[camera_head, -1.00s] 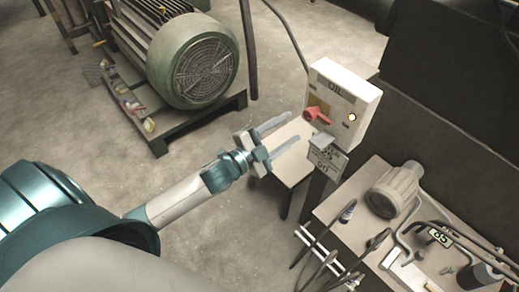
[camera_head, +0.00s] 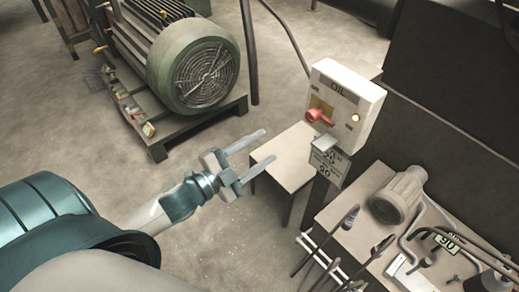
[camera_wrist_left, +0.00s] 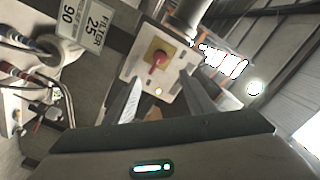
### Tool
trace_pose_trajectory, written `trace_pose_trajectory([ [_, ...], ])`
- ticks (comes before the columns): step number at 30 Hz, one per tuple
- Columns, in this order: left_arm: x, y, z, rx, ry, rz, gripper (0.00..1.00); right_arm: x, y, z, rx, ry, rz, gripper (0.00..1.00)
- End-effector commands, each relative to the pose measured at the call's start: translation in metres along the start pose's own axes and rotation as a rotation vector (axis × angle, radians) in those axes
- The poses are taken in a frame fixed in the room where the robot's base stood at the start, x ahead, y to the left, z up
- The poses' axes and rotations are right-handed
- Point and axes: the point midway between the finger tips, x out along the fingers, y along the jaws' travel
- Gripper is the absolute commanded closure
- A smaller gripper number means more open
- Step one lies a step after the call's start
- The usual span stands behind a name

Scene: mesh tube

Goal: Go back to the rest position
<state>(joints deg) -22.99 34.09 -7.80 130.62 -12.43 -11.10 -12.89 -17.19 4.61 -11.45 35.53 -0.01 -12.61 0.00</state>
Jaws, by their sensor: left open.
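My left gripper (camera_head: 258,155) is open and empty, with its two fingers spread and pointing up and to the right in the head view. It is apart from the white switch box (camera_head: 343,108) marked OIL, which stands to its right on a dark post. The box has a red knob (camera_head: 319,117) on a yellow plate and a lit round lamp (camera_head: 356,118). In the left wrist view the fingers (camera_wrist_left: 157,95) frame the box, and the red knob (camera_wrist_left: 158,60) shows beyond them. My right gripper is not in view.
A large green motor (camera_head: 195,75) stands on a pallet at the upper left. A small table (camera_head: 285,158) stands behind the gripper. A workbench (camera_head: 345,240) with tools and a pale cylindrical part (camera_head: 397,195) is at the lower right. The floor left of the gripper is clear.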

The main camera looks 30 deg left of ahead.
Motion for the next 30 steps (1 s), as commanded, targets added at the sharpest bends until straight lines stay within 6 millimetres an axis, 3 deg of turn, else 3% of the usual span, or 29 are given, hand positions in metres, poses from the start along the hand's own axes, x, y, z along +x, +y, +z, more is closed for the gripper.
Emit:
trace_pose_trajectory([
  [12,0.000,0.001,0.001,-0.002,-0.002,0.001,0.51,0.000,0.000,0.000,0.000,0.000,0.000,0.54],
  [17,0.002,0.011,0.018,-0.020,-0.035,0.011,0.51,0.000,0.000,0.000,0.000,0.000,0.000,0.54],
  [23,0.004,0.053,0.082,-0.090,-0.159,0.051,0.51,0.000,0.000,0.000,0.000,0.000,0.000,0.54],
  [30,-0.018,0.146,0.192,-0.231,-0.397,0.131,0.51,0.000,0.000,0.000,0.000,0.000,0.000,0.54],
])
